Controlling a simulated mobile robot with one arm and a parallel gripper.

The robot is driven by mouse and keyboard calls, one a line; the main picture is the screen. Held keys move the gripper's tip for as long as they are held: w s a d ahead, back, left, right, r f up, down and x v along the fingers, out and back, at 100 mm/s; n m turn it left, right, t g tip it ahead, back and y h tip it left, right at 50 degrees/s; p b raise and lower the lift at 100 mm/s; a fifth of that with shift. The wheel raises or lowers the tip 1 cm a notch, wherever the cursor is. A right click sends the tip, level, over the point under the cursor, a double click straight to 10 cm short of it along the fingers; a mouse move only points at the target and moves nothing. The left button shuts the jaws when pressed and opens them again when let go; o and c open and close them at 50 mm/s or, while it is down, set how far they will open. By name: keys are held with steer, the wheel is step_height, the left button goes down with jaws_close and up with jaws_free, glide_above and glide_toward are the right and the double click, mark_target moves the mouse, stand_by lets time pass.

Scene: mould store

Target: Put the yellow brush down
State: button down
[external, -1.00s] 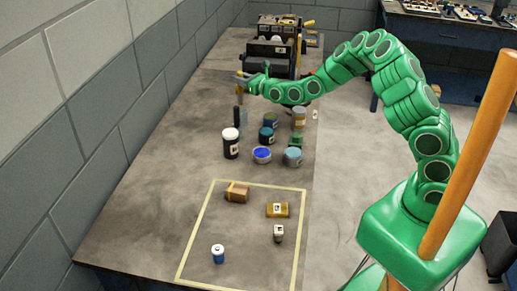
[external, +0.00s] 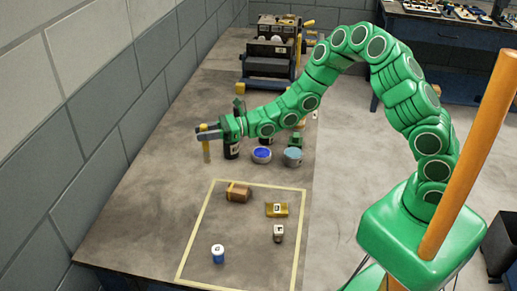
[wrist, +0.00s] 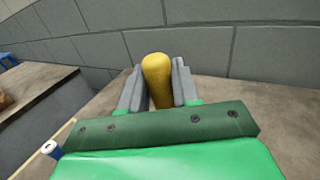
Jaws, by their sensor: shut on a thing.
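The yellow brush (wrist: 157,80) stands between the two grey fingers of my gripper (wrist: 158,88) in the wrist view, with its rounded yellow end showing. In the external view my gripper (external: 207,134) is shut on the brush, whose yellow part (external: 206,152) hangs below the fingers. It is upright over the left part of the grey table (external: 130,215), left of the cans. I cannot tell whether its lower end touches the table.
A blue bowl (external: 262,155) and a grey-blue can (external: 293,158) stand right of my gripper; a dark jar (external: 231,150) is partly behind it. A taped rectangle (external: 208,208) holds several small items. A machine (external: 270,60) stands at the back. The table's left front is clear.

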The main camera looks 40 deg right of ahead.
steer(key=s+a+f+n+g, duration=0.15)
steer(key=s+n+g, duration=0.35)
steer(key=s, duration=0.8)
steer(key=s+a+f+n+g, duration=0.1)
steer(key=s+a+n+g, duration=0.15)
steer(key=s+g, duration=0.65)
steer(key=s+f+t, duration=0.2)
steer(key=s+f, duration=0.1)
steer(key=f, duration=0.4)
steer(key=shift+s+f+t, duration=0.2)
steer(key=shift+f+t, duration=0.15)
steer(key=shift+t, duration=0.05)
steer(key=c, duration=0.8)
jaws_free()
steer(key=shift+f, duration=0.1)
steer(key=shift+v, duration=6.05)
steer(key=shift+r, duration=0.25)
